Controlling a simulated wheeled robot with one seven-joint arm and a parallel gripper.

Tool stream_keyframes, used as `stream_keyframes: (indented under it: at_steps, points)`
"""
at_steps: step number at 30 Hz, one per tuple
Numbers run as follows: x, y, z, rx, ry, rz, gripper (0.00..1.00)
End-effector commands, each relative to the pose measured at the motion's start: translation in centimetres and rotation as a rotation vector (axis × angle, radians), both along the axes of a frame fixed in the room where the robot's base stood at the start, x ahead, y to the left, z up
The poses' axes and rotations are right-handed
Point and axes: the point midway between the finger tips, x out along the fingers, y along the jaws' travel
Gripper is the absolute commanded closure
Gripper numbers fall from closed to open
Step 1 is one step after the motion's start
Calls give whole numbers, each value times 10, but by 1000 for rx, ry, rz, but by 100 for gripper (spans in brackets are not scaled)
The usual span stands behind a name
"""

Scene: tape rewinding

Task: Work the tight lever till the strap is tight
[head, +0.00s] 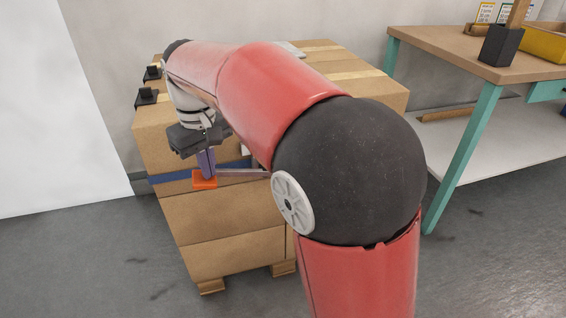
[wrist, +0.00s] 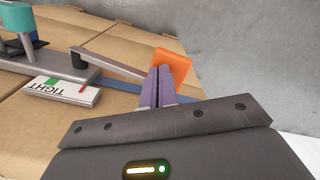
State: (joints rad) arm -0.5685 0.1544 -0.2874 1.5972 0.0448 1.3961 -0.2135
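The tight lever (wrist: 112,64) is a thin grey bar running from a dark pivot to an orange end piece (wrist: 175,64). A white label reading TIGHT (wrist: 62,90), with green and red marks, lies beside the pivot. A blue strap (head: 170,177) crosses the front of the carton stack. In the head view, the lever (head: 242,173) extends right from the orange piece. My gripper (wrist: 160,87) has its purple fingers close together, at the orange end. The fingers hide part of that end. I see nothing clearly pinched between them.
A teal handle (wrist: 18,18) is at the wrist view's upper left. A workbench (head: 450,50) stands right. My arm hides much of the stack.

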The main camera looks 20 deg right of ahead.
Motion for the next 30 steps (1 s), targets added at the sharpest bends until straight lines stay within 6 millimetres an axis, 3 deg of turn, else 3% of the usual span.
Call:
stream_keyframes:
  at_steps: [30]
  points:
    - [0, -1, -54, -3, 3, -1, 100]
